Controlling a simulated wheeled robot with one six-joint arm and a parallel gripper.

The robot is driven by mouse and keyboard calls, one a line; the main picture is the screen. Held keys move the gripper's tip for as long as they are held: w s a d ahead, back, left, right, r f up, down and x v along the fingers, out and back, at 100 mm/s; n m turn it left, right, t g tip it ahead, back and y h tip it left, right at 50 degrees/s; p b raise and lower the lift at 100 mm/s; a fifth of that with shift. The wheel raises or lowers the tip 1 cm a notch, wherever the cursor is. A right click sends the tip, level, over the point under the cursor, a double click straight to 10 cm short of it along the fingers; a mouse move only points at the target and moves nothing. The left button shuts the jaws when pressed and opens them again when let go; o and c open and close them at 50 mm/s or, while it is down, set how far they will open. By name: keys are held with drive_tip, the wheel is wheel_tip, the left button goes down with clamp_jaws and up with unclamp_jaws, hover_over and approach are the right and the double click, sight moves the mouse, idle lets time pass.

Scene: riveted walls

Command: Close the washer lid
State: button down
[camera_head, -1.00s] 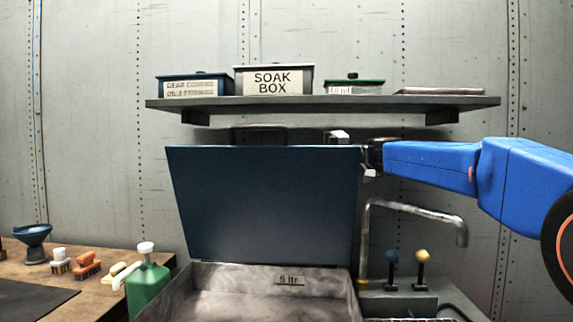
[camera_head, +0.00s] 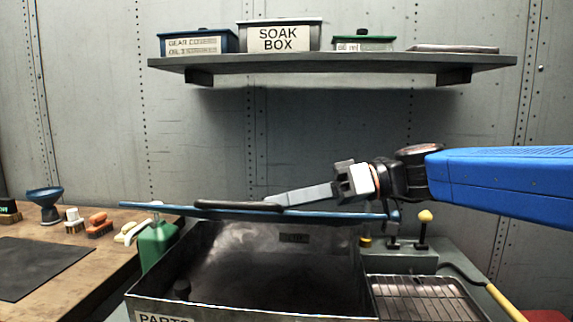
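The blue washer lid (camera_head: 330,215) is seen almost edge-on, tilted down to nearly level above the washer basin (camera_head: 345,276). A gap still shows the dark inside of the basin under the lid. My gripper (camera_head: 280,199) reaches in from the right, its grey finger part lying low over the lid's top side. A dark bar (camera_head: 225,205) lies along the lid at the finger's end; I cannot tell whether it is a fingertip or part of the lid. The finger gap does not show.
A wooden bench at left holds brushes (camera_head: 98,225), a blue funnel (camera_head: 44,200) and a dark mat (camera_head: 40,265). A green bottle (camera_head: 156,245) stands close beside the basin, under the lid's left end. A wire rack (camera_head: 425,298) lies at right. A shelf (camera_head: 330,64) with boxes hangs above.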

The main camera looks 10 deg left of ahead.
drive_tip(key=s+f+n+t, duration=0.1)
drive_tip(key=s+f+n, duration=0.2)
drive_tip(key=f, duration=1)
drive_tip(key=shift+s+d, duration=0.15)
drive_tip(key=shift+s, duration=0.55)
drive_tip(key=shift+r, duration=0.1)
drive_tip(key=d+r, duration=0.6)
drive_tip(key=d, duration=0.3)
drive_tip(key=shift+w+d+r, duration=0.15)
drive_tip(key=shift+w+d, duration=0.1)
drive_tip(key=shift+d, duration=0.1)
